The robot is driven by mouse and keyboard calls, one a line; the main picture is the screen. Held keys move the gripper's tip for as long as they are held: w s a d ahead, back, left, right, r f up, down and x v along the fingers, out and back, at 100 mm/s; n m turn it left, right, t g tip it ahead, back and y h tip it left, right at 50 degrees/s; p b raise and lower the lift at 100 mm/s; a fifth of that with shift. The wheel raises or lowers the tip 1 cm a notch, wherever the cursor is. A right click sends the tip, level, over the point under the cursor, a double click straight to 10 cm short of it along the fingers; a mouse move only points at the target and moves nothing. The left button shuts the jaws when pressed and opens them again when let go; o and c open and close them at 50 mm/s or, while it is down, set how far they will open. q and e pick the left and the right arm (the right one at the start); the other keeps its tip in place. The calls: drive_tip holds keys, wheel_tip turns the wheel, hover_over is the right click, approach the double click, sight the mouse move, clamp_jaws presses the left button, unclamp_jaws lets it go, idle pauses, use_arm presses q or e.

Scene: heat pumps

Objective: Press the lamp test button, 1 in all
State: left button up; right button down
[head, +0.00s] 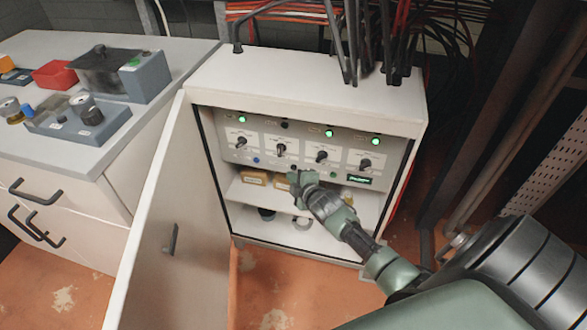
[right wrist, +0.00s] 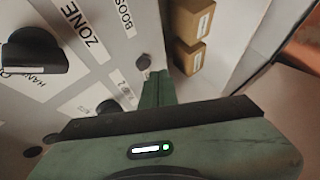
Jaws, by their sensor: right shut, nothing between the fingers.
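The control panel (head: 300,146) is set inside an open white cabinet. It carries a row of lamps, a row of black rotary knobs and small buttons below. A blue button (head: 255,160) shows on the left of the panel. I cannot read which button is the lamp test. My right gripper (head: 294,178) is at the panel's lower edge, near the middle. In the right wrist view its fingers (right wrist: 156,88) are shut and empty, with their tips close to a small dark round button (right wrist: 143,61). I cannot tell whether they touch. My left gripper is not in view.
Three lamps glow green, one (head: 375,141) at the right; another (head: 285,125) is dark. The cabinet door (head: 160,235) stands open to the left. Boxes (right wrist: 192,57) sit on the shelf under the panel. A grey counter (head: 150,60) holds various parts.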

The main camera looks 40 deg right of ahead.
idle(0.3)
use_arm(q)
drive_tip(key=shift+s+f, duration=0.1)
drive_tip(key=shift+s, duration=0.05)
use_arm(e)
drive_tip(key=shift+w+d, duration=0.25)
drive_tip(key=shift+d, duration=0.05)
drive_tip(key=shift+w+d, duration=0.25)
idle(0.5)
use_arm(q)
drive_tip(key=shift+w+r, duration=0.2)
use_arm(e)
drive_tip(key=shift+s, duration=0.1)
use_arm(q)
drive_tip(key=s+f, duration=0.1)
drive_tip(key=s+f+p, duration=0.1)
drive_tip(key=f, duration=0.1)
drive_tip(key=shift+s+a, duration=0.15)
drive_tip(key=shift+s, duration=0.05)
use_arm(e)
drive_tip(key=shift+s+a, duration=0.45)
drive_tip(key=shift+a, duration=0.1)
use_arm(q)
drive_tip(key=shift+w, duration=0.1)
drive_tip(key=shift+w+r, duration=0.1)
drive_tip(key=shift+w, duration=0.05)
